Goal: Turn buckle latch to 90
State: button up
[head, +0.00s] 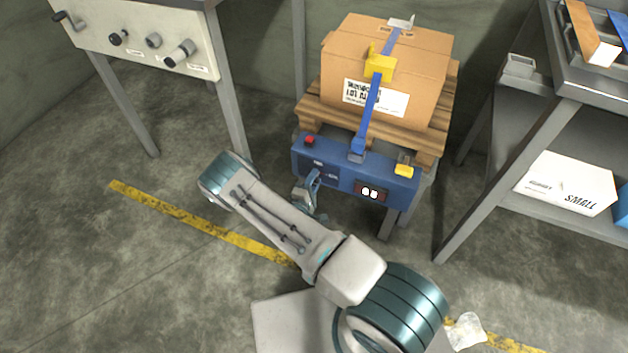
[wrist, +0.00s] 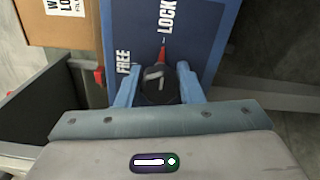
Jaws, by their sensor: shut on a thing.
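A dark round knob (wrist: 158,98) with a red pointer (wrist: 161,56) sits on the blue panel (wrist: 200,30) in the wrist view. The pointer aims up toward the word LOCK; the word FREE is to its left. I take this knob to be the buckle latch. My gripper (wrist: 157,80) is shut on it, one blue finger on each side. In the head view my gripper (head: 313,182) is at the front of the blue panel (head: 340,172), and the knob is hidden. A yellow buckle (head: 379,67) sits on the blue strap over the carton.
The carton (head: 420,60) stands on a wooden pallet (head: 325,119). The panel also bears a red button (head: 309,141), a yellow part (head: 404,171) and a lit display (head: 371,191), too small to read surely. A metal table (head: 590,85) stands right, a control cabinet (head: 140,40) left.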

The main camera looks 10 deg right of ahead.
jog(key=o, duration=1)
jog(key=shift+a, duration=0.1)
jog(key=shift+c, duration=0.2)
jog(key=p+v, duration=0.2)
jog(key=v, duration=1.1)
jog(key=shift+s+a, duration=0.25)
jog(key=shift+s, duration=0.1)
